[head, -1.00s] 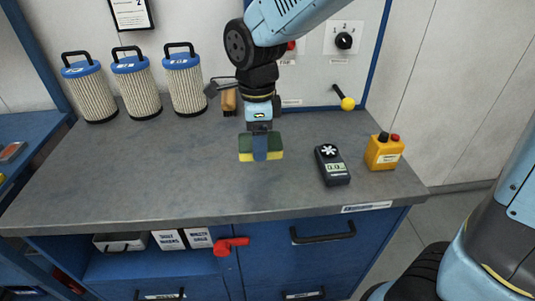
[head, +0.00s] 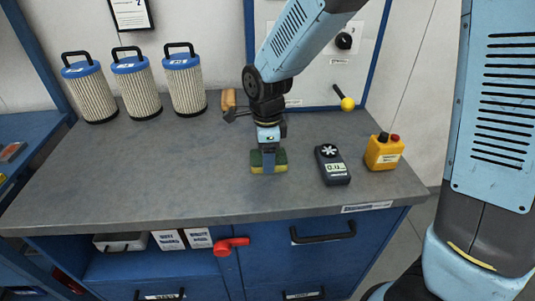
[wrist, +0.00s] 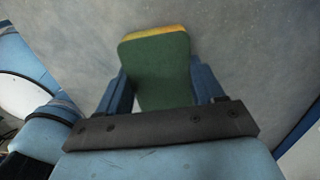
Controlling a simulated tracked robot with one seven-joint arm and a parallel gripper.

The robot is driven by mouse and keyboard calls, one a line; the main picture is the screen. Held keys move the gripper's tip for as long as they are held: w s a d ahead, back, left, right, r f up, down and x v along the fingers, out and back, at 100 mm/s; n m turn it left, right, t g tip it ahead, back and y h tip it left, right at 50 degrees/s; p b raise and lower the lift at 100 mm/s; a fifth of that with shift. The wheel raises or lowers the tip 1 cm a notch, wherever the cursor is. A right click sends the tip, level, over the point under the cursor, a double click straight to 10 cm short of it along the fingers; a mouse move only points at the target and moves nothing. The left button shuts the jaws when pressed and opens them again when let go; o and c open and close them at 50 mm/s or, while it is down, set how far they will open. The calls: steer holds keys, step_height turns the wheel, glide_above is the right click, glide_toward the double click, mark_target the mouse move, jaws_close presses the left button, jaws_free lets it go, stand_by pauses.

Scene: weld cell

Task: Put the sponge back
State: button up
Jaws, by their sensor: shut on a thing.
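The sponge (head: 281,162) is a green and yellow block. My gripper (head: 268,166) is shut on it, with a blue finger across its near face in the head view. In the wrist view the sponge (wrist: 160,68) shows its green face between the two blue fingers (wrist: 160,88), with a yellow edge at the far end. The sponge is at or just above the grey bench top (head: 190,180); I cannot tell whether it touches.
A dark handheld meter (head: 332,165) lies right of the sponge, with a yellow button box (head: 383,151) beyond it. Several filter cartridges (head: 138,84) stand at the back left. A wooden-handled brush (head: 229,100) is behind my gripper. The bench's left and front areas are clear.

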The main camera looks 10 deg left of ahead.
steer(key=shift+f, duration=0.1)
steer(key=o, duration=1)
step_height(320, 180, up, 12)
steer(key=shift+r, duration=0.2)
